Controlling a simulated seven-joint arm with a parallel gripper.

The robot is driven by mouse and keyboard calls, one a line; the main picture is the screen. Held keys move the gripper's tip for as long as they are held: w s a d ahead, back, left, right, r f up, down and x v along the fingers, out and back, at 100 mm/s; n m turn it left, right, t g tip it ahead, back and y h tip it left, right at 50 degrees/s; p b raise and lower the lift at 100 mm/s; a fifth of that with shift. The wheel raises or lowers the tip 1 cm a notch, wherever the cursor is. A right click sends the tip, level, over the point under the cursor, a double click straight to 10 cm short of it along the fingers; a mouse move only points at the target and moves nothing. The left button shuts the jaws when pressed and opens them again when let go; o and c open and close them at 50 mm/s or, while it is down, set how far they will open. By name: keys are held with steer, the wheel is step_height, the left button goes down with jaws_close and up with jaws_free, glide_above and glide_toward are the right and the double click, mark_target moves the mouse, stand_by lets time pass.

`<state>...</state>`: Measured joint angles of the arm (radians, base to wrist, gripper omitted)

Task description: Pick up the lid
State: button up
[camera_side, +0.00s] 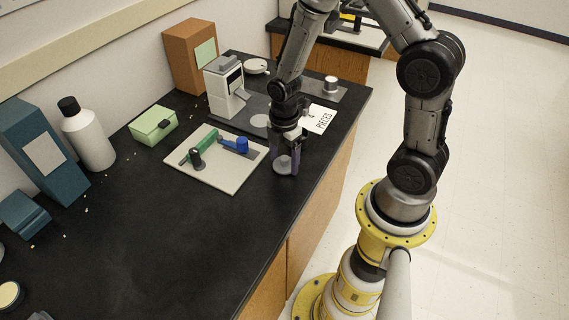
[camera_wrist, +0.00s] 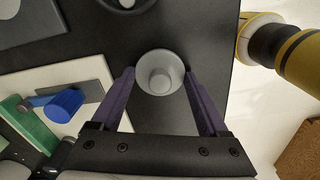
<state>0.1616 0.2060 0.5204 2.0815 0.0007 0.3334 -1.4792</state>
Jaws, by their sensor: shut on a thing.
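The lid (camera_wrist: 160,72) is a round light grey piece with a raised knob in its middle. In the wrist view it sits between the two purple fingers of my gripper (camera_wrist: 159,78), which is shut on it at its left and right sides. In the side view my gripper (camera_side: 285,164) points down over the black worktop, near its front edge, with the grey lid (camera_side: 283,162) low between the fingers. I cannot tell whether the lid touches the worktop.
Left of my gripper is a white board (camera_side: 225,176) with green and blue tools. Behind are a grey-white machine (camera_side: 224,86), a grey mat with a pale disc (camera_side: 260,121) and a paper sign (camera_side: 320,118). A green box (camera_side: 153,124) stands farther left.

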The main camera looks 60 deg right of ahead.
steer(key=shift+r, duration=0.45)
step_height(320, 180, up, 2)
steer(key=shift+r, duration=0.15)
steer(key=s+a+r, duration=0.2)
steer(key=s+r, duration=0.8)
steer(key=s, duration=0.3)
steer(key=r+m, duration=0.1)
steer(key=r, duration=0.1)
glide_above(284, 158)
steer(key=s+d, duration=0.2)
steer(key=s, duration=0.2)
steer(key=w+d+f+m, duration=0.1)
steer(key=w+d, duration=0.3)
steer(key=shift+m, duration=0.6)
steer(key=shift+w+d+f, duration=0.15)
steer(key=shift+d+f, duration=0.5)
steer(key=shift+f, duration=0.95)
steer(key=shift+w+d+f, duration=0.2)
steer(key=shift+d+f, duration=0.5)
steer(key=shift+f, duration=0.95)
steer(key=shift+w+d+f, duration=0.15)
steer(key=shift+d+f, duration=0.5)
steer(key=shift+f, duration=0.95)
